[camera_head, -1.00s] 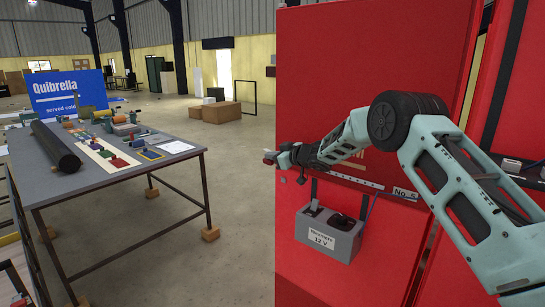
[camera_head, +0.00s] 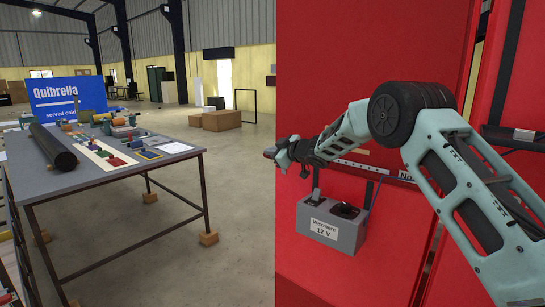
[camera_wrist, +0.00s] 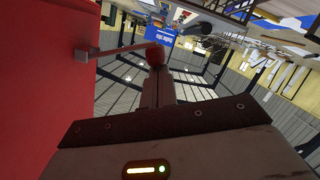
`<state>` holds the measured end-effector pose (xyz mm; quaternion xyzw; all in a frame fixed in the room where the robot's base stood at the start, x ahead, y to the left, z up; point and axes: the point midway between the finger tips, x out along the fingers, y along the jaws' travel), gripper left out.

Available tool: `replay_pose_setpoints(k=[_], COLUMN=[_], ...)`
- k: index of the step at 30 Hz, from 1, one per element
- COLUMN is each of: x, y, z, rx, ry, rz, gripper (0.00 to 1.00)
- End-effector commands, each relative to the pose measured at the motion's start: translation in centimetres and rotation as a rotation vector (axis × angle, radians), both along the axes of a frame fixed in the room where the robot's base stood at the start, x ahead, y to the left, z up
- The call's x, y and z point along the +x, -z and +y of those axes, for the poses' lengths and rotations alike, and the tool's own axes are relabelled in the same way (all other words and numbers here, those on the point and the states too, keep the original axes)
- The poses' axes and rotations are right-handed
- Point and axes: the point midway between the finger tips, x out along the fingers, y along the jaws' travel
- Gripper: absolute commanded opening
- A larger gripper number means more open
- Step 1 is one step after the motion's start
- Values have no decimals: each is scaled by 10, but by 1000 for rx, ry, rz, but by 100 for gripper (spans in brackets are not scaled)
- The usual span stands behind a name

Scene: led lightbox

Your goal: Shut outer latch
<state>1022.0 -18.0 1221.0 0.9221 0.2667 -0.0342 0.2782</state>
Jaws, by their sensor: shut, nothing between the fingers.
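The outer latch appears in the wrist view as a thin metal bar (camera_wrist: 118,50) with a red knob (camera_wrist: 155,56) at its end. It sticks out from a small grey bracket (camera_wrist: 82,56) on the edge of the red panel (camera_wrist: 45,75). My gripper (camera_wrist: 157,74) is shut and empty, its fingertips right at the knob; I cannot tell whether they touch it. In the head view my gripper (camera_head: 276,153) is at the left edge of the big red lightbox (camera_head: 375,60), and the latch is too small to make out there.
A grey 12 V box (camera_head: 333,222) hangs on the red front below my arm. A grey table (camera_head: 115,183) with a black tube (camera_head: 54,147) and several small parts stands to the left. The floor between the table and the lightbox is clear.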

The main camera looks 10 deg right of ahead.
Motion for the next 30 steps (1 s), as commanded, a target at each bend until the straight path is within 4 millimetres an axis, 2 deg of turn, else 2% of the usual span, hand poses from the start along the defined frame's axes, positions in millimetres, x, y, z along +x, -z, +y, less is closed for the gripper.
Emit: replay_pose_setpoints(k=[1,9,18,30], x=[0,1,6,14], y=[16,36,55,68], z=[1,-1,-8,-19], rx=[-31,-206,-403,-603], ry=[0,0,-1,0], rz=[-24,-151,-295,-440], gripper=[0,0,0,0])
